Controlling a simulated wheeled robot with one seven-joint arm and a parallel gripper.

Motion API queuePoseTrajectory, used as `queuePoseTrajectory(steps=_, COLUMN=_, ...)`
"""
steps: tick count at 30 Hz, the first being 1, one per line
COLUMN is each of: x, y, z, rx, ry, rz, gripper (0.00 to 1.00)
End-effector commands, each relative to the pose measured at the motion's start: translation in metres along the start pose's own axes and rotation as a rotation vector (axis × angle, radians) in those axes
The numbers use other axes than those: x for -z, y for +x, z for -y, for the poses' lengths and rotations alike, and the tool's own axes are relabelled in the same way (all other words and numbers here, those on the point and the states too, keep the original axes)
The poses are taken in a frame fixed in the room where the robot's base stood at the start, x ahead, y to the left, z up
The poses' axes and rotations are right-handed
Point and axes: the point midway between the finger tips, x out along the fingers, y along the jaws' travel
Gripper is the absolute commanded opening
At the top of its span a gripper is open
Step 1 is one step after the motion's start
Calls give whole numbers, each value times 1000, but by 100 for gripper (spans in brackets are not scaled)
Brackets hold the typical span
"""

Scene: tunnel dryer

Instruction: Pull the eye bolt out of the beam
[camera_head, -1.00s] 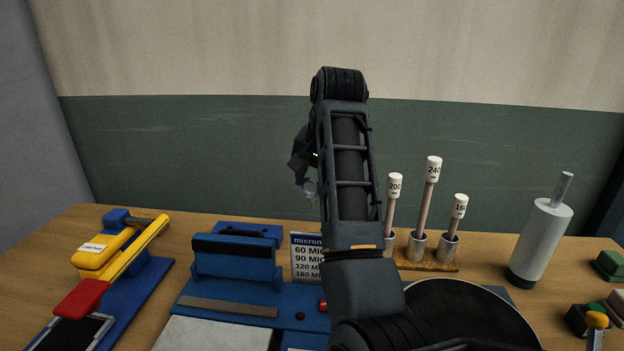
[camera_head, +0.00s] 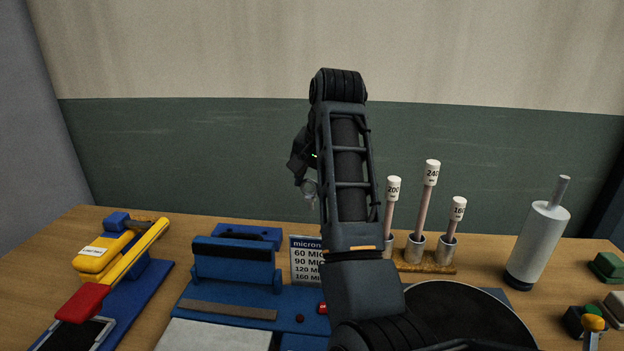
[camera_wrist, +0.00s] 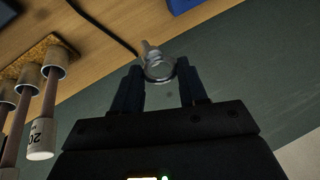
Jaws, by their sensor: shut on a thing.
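The eye bolt shows in the wrist view as a metal ring (camera_wrist: 160,69) with a short shank pointing up and slightly left. My gripper (camera_wrist: 158,72) is shut on the ring, with one dark finger on each side. The shank's end is visible with nothing around it. I cannot make out the beam in either view.
A wooden table (camera_head: 205,222) stands below. A blue press-like device (camera_head: 235,259), a sign with micron sizes (camera_head: 305,262), a yellow and red tool (camera_head: 110,262), a rack of labelled rods (camera_head: 425,262) and a grey cylinder (camera_head: 537,243) stand on it. Green wall lies behind.

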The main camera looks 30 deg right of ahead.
Motion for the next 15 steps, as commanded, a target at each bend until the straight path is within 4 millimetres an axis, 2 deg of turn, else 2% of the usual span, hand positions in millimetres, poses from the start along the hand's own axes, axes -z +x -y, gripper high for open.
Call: queuePoseTrajectory(steps=15, x=1, y=-4, z=1, rx=0, ry=0, rz=0, gripper=17)
